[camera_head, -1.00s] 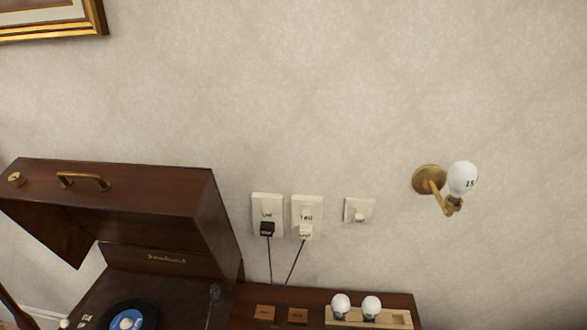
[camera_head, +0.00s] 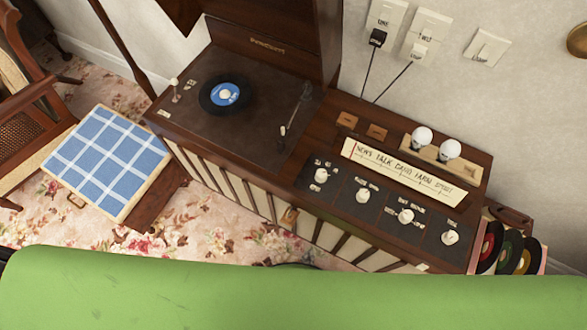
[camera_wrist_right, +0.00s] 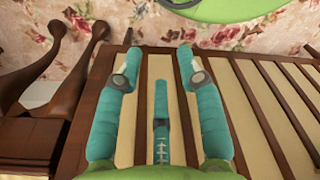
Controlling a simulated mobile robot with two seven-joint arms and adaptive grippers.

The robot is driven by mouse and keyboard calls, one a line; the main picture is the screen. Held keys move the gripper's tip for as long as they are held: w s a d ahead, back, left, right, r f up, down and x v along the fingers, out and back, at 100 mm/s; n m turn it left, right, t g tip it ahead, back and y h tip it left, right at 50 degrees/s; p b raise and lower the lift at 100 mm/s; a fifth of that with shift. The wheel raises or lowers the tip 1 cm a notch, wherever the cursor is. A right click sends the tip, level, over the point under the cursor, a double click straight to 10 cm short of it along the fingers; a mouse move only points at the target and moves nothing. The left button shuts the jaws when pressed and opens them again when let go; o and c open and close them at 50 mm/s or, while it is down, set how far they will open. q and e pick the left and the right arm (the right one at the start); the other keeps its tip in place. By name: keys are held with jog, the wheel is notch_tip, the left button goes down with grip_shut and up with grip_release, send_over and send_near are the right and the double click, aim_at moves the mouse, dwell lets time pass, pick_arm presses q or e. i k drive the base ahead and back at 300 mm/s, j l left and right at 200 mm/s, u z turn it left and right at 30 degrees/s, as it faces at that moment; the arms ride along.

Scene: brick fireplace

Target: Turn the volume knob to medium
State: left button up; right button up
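The wooden radio and record player console (camera_head: 285,150) stands against the wall in the head view. Its dark front panel carries a row of several white knobs, running from the left knob (camera_head: 321,176) through the second (camera_head: 363,195) and third (camera_head: 406,216) to the right knob (camera_head: 450,238). Labels sit around the knobs, but they are too small to tell which one is the volume knob. My right gripper (camera_wrist_right: 160,54) is open and empty in its wrist view, its teal fingers apart over wooden slats with cream cloth between. Neither gripper shows in the head view.
A lettered tuning strip (camera_head: 405,168) lies behind the knobs. The raised lid, turntable with blue-label record (camera_head: 225,95) and light bulbs (camera_head: 422,137) occupy the top. Records (camera_head: 508,250) stand at the right. A checked blue panel (camera_head: 108,162) lies left, near a chair.

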aim_at(405, 218)
jog(key=k+l+z, duration=0.15)
jog(key=z, duration=0.25)
jog(key=k+l+z, duration=0.15)
jog(key=l+z, duration=0.3)
jog(key=j, duration=0.15)
